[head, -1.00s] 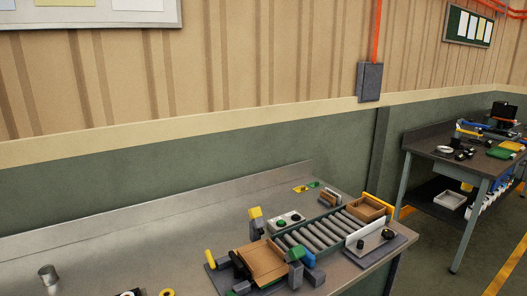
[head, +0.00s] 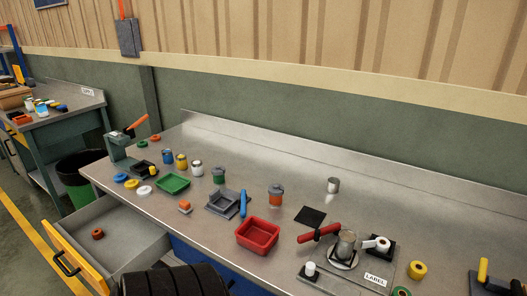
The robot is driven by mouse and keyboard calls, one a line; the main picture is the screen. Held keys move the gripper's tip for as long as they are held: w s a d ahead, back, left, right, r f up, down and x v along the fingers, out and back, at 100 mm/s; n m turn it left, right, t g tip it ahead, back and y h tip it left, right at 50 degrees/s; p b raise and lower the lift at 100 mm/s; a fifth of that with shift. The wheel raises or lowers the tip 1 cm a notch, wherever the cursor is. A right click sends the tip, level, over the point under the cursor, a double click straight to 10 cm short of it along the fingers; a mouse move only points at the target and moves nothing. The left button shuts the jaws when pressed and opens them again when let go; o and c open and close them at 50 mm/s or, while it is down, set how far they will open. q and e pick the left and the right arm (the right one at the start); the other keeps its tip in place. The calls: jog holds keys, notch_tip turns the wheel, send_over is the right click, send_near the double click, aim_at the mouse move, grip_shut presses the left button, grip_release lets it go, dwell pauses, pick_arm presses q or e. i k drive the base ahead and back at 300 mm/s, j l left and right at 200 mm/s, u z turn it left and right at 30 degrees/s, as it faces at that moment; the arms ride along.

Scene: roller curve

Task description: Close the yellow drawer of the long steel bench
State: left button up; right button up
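The long steel bench (head: 290,160) runs from the left to the lower right in the head view. Its yellow drawer (head: 75,262) is pulled out at the bench's left end. The drawer's yellow front has a black handle (head: 66,263), and its grey tray (head: 125,230) lies open to view. A small orange-brown ring (head: 97,234) lies inside the tray. A dark ribbed shape at the bottom edge, perhaps part of my arm, hides the tray's near right part. Neither of my grippers shows in the head view.
A dark bin (head: 80,175) with a green front stands behind the drawer. Another bench (head: 70,115) is at the far left. The steel bench holds a green tray (head: 173,183), a red tray (head: 257,236) and several jars. A yellow floor line (head: 35,240) runs beside the drawer.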

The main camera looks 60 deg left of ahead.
aim_at(130, 243)
jog(key=l+u, duration=0.1)
jog(key=u, duration=3.45)
